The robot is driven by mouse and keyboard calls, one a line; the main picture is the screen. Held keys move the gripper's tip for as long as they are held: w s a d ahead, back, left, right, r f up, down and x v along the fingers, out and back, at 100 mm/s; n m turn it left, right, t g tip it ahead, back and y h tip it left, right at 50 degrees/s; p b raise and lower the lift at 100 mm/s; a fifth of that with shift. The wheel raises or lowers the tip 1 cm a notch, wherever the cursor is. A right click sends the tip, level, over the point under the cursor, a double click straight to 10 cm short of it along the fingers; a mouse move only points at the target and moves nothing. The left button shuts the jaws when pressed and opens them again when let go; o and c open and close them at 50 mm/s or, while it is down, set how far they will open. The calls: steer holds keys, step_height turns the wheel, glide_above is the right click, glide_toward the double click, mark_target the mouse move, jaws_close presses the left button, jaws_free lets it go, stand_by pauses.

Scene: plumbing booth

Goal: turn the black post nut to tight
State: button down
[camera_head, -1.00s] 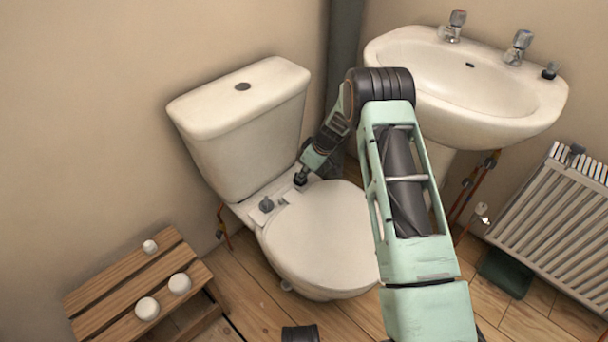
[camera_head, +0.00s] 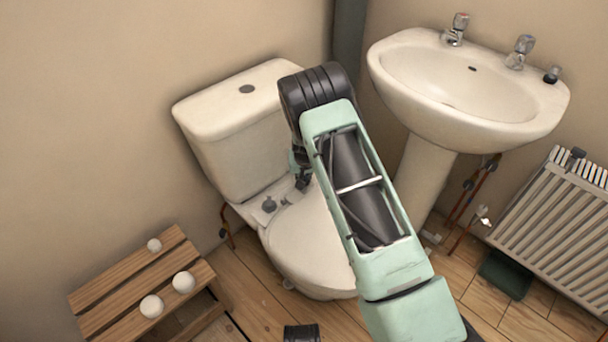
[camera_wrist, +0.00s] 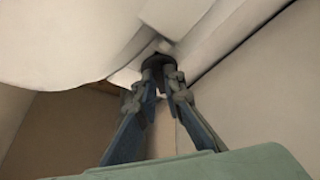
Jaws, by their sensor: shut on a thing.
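The black post nut (camera_wrist: 157,61) is a dark round piece at the back of the toilet seat, close to the cistern's foot. In the wrist view my gripper (camera_wrist: 160,76) has its two fingers closing in on it, shut on it from both sides. In the head view my gripper (camera_head: 303,182) points down at the seat hinge, at the right post. The nut there is hidden by my gripper and arm. How far the nut is turned cannot be seen.
A second grey post fitting (camera_head: 269,205) stands on the left hinge of the toilet seat (camera_head: 305,250). The cistern (camera_head: 235,140) rises close behind. A washbasin (camera_head: 465,95) and radiator (camera_head: 555,215) are at right, a wooden crate (camera_head: 140,285) at lower left.

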steer(key=shift+s+f+m, duration=0.1)
steer(key=shift+m, duration=0.4)
steer(key=c, duration=2)
jaws_free()
steer(key=shift+r, duration=0.35)
steer(key=v, duration=1.1)
steer(key=shift+s+a+r, duration=0.15)
steer(key=shift+a, duration=0.05)
